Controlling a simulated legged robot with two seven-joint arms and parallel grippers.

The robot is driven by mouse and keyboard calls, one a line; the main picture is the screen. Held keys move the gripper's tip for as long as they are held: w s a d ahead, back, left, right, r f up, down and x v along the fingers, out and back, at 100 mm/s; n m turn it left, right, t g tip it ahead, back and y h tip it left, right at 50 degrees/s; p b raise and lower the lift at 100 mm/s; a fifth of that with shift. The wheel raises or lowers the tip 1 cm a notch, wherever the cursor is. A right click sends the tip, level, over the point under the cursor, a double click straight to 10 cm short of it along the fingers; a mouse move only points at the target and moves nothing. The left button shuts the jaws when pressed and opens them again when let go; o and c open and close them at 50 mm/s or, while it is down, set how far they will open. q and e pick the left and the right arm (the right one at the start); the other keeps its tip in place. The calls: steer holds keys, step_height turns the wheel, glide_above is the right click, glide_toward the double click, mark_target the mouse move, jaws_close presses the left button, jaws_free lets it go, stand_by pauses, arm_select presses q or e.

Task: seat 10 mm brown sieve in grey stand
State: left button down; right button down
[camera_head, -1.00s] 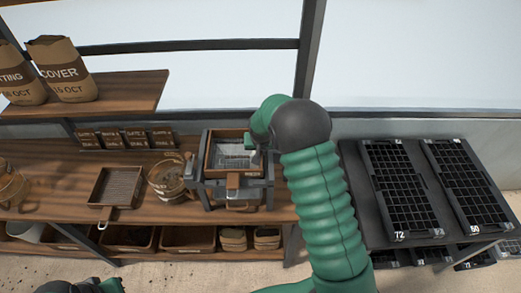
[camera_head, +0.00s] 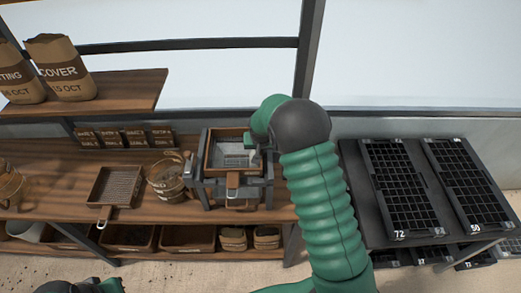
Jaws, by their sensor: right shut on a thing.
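A brown-framed square sieve (camera_head: 209,150) with a pale mesh sits at the top of the grey stand (camera_head: 207,192) on the wooden bench. Its brown handle tab (camera_head: 233,181) points toward the front. The sieve looks about level inside the stand's frame; whether it rests fully down I cannot tell. My right gripper (camera_head: 257,152) is at the sieve's right side, shut on its rim, with the fingertips partly hidden by my own wrist. Part of my left arm shows at the bottom left edge, and its gripper is out of view.
A second brown sieve or tray (camera_head: 114,187) with a handle lies on the bench at left. A wooden bucket (camera_head: 165,181) stands close left of the stand. Small labelled boxes (camera_head: 123,138) line the back. Black seed trays (camera_head: 402,190) lie on a dark table at right.

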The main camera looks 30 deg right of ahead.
steer(key=shift+s+f, duration=0.3)
steer(key=shift+f, duration=0.1)
